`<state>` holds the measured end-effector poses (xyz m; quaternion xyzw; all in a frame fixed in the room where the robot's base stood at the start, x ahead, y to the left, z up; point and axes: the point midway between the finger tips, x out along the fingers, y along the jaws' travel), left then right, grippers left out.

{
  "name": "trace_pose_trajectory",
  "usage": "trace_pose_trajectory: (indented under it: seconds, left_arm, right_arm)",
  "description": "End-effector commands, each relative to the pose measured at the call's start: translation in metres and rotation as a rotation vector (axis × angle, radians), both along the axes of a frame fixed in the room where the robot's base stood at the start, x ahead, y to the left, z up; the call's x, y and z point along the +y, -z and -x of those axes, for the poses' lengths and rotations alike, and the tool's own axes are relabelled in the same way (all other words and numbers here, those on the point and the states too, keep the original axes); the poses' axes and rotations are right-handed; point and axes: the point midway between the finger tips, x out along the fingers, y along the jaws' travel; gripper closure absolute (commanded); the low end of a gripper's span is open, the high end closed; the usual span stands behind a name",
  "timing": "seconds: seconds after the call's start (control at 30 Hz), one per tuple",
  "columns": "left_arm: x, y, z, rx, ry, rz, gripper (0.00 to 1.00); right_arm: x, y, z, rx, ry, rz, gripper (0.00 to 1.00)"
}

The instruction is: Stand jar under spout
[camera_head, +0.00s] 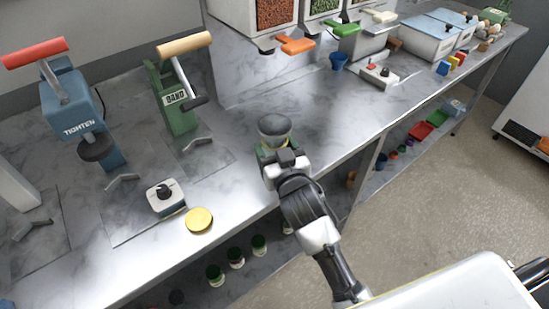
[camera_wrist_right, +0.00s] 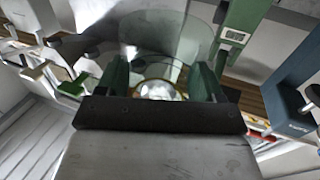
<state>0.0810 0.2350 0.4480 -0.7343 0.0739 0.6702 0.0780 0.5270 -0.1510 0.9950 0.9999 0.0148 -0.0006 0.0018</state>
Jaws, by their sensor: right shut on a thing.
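A clear glass jar (camera_head: 274,126) stands upright in my right gripper (camera_head: 278,152), above the front part of the steel bench. The right gripper's green fingers are closed on the jar's two sides. In the right wrist view the jar (camera_wrist_right: 160,30) shows as see-through glass between the fingers (camera_wrist_right: 160,82). The dispensers with an orange spout lever (camera_head: 295,45), a green lever (camera_head: 344,29) and a cream lever (camera_head: 381,16) are at the back of the bench, up and right of the jar and apart from it. My left gripper is not in view.
A blue TIGHTEN press (camera_head: 75,110) and a green press (camera_head: 175,100) stand at left. A yellow lid (camera_head: 199,220) and a white box with a black knob (camera_head: 166,197) lie nearer. A blue cup (camera_head: 338,61) stands below the levers. Bench between jar and dispensers is clear.

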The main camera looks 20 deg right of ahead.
Motion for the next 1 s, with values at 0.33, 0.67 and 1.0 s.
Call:
trace_pose_trajectory:
  seconds: [0.33,0.67,1.0]
  left_arm:
    - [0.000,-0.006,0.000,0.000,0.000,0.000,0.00]
    - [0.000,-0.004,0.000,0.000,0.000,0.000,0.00]
    - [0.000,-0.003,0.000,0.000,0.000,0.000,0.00]
  right_arm:
    - [0.002,0.035,-0.002,-0.001,0.001,0.000,0.65]
    - [0.001,0.039,-0.002,-0.003,0.000,0.000,0.65]
    - [0.001,0.041,-0.001,-0.001,0.000,0.000,0.07]
